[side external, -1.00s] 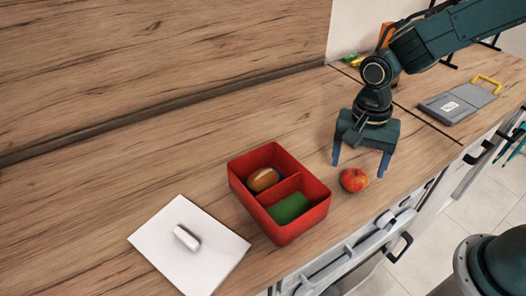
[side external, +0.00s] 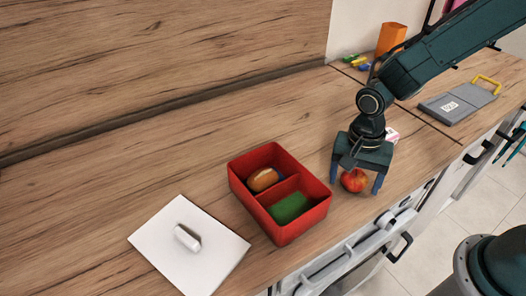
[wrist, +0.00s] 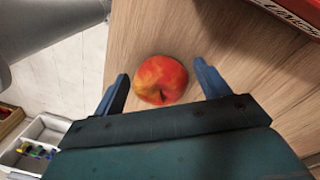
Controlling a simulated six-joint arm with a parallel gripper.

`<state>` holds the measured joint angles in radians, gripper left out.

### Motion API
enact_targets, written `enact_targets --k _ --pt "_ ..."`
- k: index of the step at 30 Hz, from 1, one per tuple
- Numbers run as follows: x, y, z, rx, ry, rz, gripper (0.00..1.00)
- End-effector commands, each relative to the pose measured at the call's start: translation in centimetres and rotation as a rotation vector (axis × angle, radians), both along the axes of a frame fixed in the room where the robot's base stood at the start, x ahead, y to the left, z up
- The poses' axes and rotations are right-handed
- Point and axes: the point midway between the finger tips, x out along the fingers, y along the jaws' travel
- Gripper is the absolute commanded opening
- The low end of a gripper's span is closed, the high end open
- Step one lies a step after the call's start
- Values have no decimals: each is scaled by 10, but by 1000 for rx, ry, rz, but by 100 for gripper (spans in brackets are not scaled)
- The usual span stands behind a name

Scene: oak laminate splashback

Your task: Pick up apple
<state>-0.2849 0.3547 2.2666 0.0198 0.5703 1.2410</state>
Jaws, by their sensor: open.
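The red apple (side external: 354,180) rests on the wooden counter to the right of the red box, near the counter's front edge. My gripper (side external: 355,185) is lowered over it, with one blue finger on each side. In the wrist view the apple (wrist: 160,79) lies between and just beyond the fingertips of my open gripper (wrist: 163,85). A gap shows on both sides, so neither finger appears to touch it. The top of the apple is partly hidden by my gripper in the side view.
A red divided box (side external: 318,214) with a bread roll (side external: 263,179) and a green block (side external: 289,208) stands close at left. A white board (side external: 190,262) with a white object lies farther left. An orange container (side external: 391,38) stands behind; a grey clipboard-like item (side external: 458,103) lies right.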

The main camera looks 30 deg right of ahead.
Motion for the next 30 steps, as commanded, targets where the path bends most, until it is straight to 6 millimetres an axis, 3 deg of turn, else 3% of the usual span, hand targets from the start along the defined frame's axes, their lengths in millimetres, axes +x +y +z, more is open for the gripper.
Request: enact_targets --k 11,19,30 --pt "0 0 0 0 0 0 75" --pt "0 0 0 0 0 0 26" --pt "0 0 2 0 0 0 25"
